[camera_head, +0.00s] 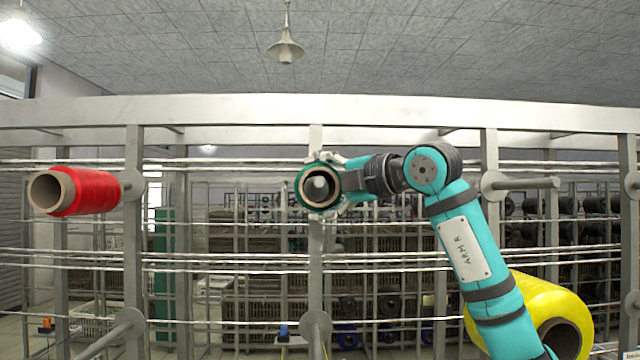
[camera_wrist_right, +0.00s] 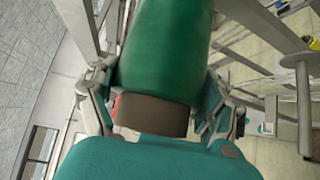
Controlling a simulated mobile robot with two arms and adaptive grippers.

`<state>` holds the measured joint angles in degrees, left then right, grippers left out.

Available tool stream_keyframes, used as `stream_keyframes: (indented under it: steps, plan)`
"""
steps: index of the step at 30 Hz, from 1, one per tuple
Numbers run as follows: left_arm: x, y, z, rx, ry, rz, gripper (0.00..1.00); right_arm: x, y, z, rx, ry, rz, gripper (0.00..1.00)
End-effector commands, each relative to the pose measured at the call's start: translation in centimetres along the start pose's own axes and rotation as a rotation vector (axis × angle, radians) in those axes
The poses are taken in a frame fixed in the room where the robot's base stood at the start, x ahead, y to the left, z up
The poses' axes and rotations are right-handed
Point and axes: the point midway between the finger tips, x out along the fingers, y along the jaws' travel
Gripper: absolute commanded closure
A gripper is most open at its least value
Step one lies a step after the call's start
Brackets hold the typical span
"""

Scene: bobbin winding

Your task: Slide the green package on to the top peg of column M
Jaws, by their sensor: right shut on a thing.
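The green package (camera_head: 302,183) is a yarn bobbin on a cardboard tube, seen end-on in the head view. My right gripper (camera_head: 325,187) comes in from the right and is shut around it. A peg end shows inside the tube's opening, in front of the middle column (camera_head: 316,262); how far the package sits along the peg cannot be told. In the right wrist view the green package (camera_wrist_right: 168,45) lies between the fingers (camera_wrist_right: 155,105), with its brown tube end toward my palm. No column letter is readable. My left gripper is not in view.
A red package (camera_head: 92,190) sits on the upper peg of the left column (camera_head: 134,255). The upper peg of the right column (camera_head: 530,183) is bare. A yellow package (camera_head: 545,305) is at lower right, partly behind my right arm. Lower pegs (camera_head: 105,335) stick out toward me.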

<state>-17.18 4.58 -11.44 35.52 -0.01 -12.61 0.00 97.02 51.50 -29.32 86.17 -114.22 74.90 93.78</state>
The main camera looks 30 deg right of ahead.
Motion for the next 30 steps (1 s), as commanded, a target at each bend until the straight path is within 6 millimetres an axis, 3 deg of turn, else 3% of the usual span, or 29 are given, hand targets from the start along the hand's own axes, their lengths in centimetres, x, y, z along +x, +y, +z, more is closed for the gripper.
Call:
stream_keyframes:
  steps: [7, 30]
  plan:
    - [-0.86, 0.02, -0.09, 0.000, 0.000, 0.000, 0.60, 1.00, 0.17, 1.04, 0.000, 0.000, 0.002, 0.59]
    - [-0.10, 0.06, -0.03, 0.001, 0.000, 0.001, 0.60, 1.13, -0.75, 0.99, -0.001, 0.000, 0.002, 0.59]
